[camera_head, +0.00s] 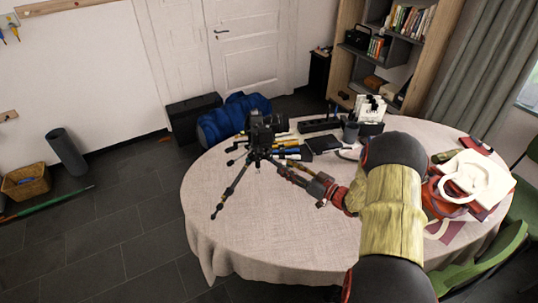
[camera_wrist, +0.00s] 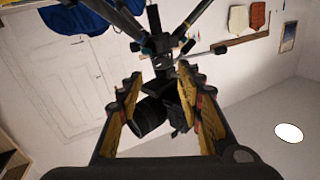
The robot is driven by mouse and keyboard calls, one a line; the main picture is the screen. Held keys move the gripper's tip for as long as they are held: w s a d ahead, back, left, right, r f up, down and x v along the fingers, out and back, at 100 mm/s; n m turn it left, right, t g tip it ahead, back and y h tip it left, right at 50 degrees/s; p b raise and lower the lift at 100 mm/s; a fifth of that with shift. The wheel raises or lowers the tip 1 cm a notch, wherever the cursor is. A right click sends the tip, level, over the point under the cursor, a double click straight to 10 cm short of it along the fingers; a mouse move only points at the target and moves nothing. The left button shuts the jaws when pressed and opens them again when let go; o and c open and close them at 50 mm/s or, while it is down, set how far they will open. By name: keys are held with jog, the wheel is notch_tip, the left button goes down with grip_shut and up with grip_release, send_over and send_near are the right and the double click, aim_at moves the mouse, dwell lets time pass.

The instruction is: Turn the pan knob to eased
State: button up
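A black tripod (camera_head: 240,182) stands on the round table with a black camera (camera_head: 263,128) on top. In the wrist view the picture is turned over: the tripod legs (camera_wrist: 153,20) are at the top and the camera (camera_wrist: 152,115) hangs below. The tripod head (camera_wrist: 161,62) lies between and just beyond my fingertips. Small dark knobs and a handle stick out from the head; I cannot tell for sure which is the pan knob. My gripper (camera_wrist: 159,76) is open, its fingers apart on either side of the head, with no clear contact. In the head view, my gripper (camera_head: 287,172) is right of the tripod.
The round table (camera_head: 235,240) has clear cloth in front. Pens, dark boxes and a cup (camera_head: 350,131) stand behind the tripod. A blue bag (camera_head: 232,115) is beyond the table.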

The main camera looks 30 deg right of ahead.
aim_at(270, 157)
jog(key=b+x, duration=0.1)
jog(key=x, duration=0.6)
jog(key=shift+w+a+b, duration=0.1)
jog(key=shift+w+b, duration=0.1)
jog(key=shift+b, duration=0.15)
jog(key=c, duration=0.4)
grip_shut()
